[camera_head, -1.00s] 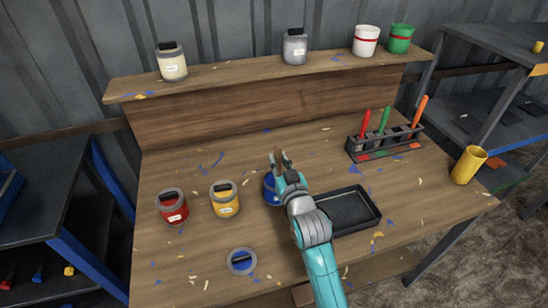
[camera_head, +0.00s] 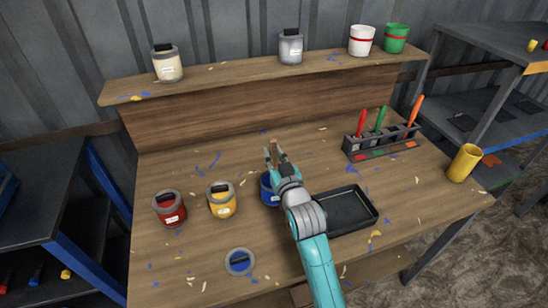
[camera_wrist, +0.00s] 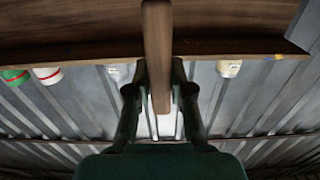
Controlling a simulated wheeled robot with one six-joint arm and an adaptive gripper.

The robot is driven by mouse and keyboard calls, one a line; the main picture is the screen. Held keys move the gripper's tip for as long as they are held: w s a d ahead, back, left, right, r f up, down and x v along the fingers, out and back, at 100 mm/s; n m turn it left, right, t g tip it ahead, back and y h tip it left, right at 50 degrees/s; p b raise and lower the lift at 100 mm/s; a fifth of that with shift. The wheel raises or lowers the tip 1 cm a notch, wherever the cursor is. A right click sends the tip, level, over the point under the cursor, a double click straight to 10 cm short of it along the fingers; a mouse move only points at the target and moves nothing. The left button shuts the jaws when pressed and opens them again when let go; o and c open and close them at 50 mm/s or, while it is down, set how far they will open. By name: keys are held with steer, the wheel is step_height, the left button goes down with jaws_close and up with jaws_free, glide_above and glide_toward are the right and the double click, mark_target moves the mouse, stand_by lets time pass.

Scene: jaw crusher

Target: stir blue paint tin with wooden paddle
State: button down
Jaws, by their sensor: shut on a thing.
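The blue paint tin (camera_head: 268,191) stands on the bench, partly hidden behind my gripper and arm. My gripper (camera_head: 275,158) is above the tin and shut on the wooden paddle (camera_head: 274,147), whose brown top end shows just above the fingers. In the wrist view the paddle (camera_wrist: 157,50) runs down from the top edge between the two dark fingers of my gripper (camera_wrist: 160,93). I cannot tell whether the paddle's lower end is inside the tin; the hand hides it.
Yellow (camera_head: 221,201) and red (camera_head: 170,208) tins stand left of the blue tin. A blue-topped lid (camera_head: 240,262) lies in front. A black tray (camera_head: 368,207) is at right, beside my arm. The bench's back left is clear.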

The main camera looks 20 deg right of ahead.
mark_target(274, 141)
steer(key=shift+r, duration=3.3)
steer(key=shift+r, duration=2.5)
